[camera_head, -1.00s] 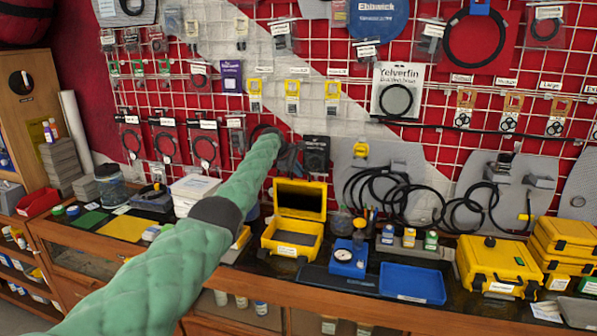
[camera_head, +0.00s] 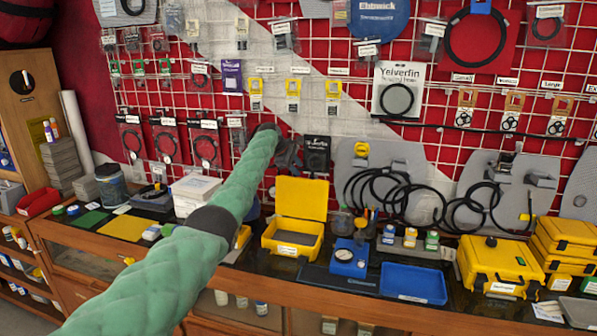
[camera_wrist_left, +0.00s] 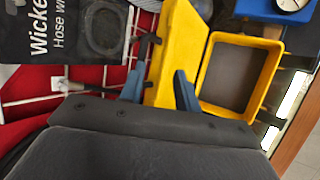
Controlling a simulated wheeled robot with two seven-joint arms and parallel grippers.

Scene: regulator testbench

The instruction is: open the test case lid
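The yellow test case (camera_head: 291,240) stands open on the counter in the head view, its tray facing up with a dark floor. Its lid (camera_head: 301,198) stands up at the back, with its plain yellow inside facing me. My left gripper (camera_head: 290,155) is just above and left of the lid, dark against the pegboard. In the left wrist view, the two blue fingers of the gripper (camera_wrist_left: 160,88) are spread apart, with part of the yellow lid (camera_wrist_left: 180,45) showing between and beyond them. I cannot tell whether they touch it. My right gripper is out of view.
A blue gauge block (camera_head: 348,258) and an empty blue tray (camera_head: 413,284) sit right of the case. A shut yellow case (camera_head: 497,265) and stacked cases stand farther right. Hanging packages and black hoses line the red grid wall behind.

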